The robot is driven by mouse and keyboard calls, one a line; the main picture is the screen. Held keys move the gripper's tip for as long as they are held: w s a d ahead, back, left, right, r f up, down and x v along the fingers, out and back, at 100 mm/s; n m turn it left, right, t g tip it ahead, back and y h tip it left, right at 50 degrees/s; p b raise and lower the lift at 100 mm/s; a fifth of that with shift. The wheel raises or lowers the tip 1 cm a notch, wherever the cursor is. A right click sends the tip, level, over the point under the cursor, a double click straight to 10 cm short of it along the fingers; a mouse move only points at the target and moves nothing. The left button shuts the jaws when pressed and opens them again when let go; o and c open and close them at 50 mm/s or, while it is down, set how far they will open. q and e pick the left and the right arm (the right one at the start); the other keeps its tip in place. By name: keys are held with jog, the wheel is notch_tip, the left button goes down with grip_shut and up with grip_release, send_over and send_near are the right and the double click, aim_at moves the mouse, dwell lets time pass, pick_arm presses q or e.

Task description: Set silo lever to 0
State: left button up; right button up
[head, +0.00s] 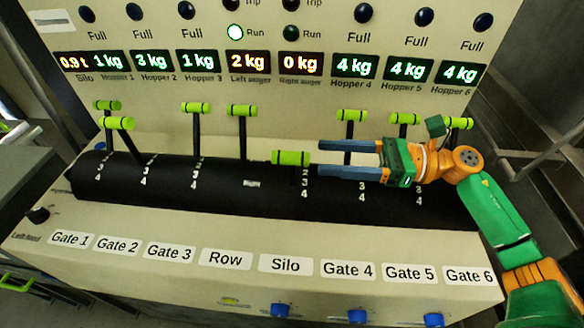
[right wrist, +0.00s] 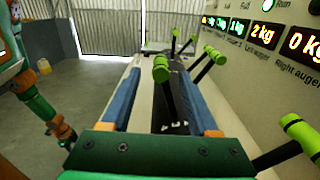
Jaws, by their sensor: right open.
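The silo lever (head: 290,158) has a bright green handle and stands above the "Silo" label (head: 285,265). It is tilted far toward me, and its numbers 3 and 4 show below the handle; the 0 mark cannot be seen. My right gripper (head: 318,158) is open, its blue fingers pointing left. Its tips are just right of the handle, roughly level with it. In the right wrist view the silo lever (right wrist: 160,68) shows between and just beyond the fingertips. Nothing is held.
The Row lever (head: 242,110) and Gate 3 lever (head: 197,108) stand upright left of the silo lever. The Gate 4 lever (head: 352,116) rises close behind my right fingers. The display panel (head: 240,100) stands behind. Blue knobs (head: 281,310) are on the front face.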

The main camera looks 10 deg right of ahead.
aim_at(294, 156)
jog(key=p+x, duration=0.3)
jog(key=shift+w+a, duration=0.15)
jog(key=shift+w, duration=0.1)
jog(key=p+x, duration=0.1)
jog(key=x, duration=0.1)
jog(key=p+x, duration=0.1)
jog(key=shift+a+f, duration=0.2)
jog(key=shift+a, duration=0.2)
jog(key=shift+a+f, duration=0.1)
jog(key=shift+f, duration=0.05)
jog(key=shift+c, duration=0.3)
grip_shut()
dwell(0.3)
